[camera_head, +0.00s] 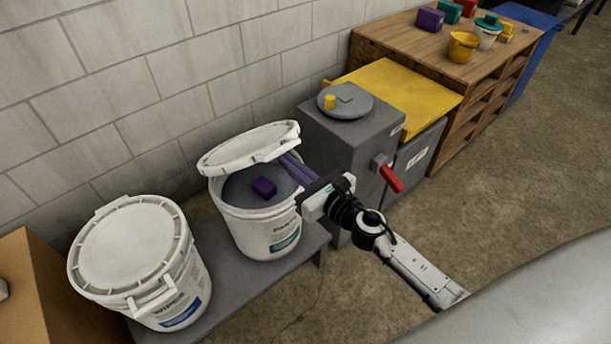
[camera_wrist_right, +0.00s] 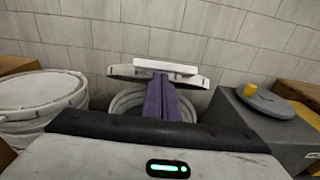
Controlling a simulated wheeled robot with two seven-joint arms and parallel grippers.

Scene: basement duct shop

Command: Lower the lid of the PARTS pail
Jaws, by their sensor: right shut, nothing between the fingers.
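The PARTS pail (camera_head: 262,226) is white and stands on a low grey bench, with a purple block (camera_head: 264,187) inside. Its white lid (camera_head: 248,147) is partly raised, tilted above the opening at the back. In the right wrist view the lid (camera_wrist_right: 165,68) shows nearly edge-on above the pail's mouth. My right gripper (camera_head: 289,165) has purple fingers, shut and empty, at the lid's right side over the pail rim. In the right wrist view its fingers (camera_wrist_right: 160,100) reach toward the lid; whether they touch it I cannot tell. My left gripper is not in view.
A closed WIPES pail (camera_head: 130,240) stands left on the grey bench (camera_head: 215,300). A grey cabinet (camera_head: 345,135) with a round lid and a red handle (camera_head: 391,178) stands close right of the pail. A block wall is behind. Open floor lies in front.

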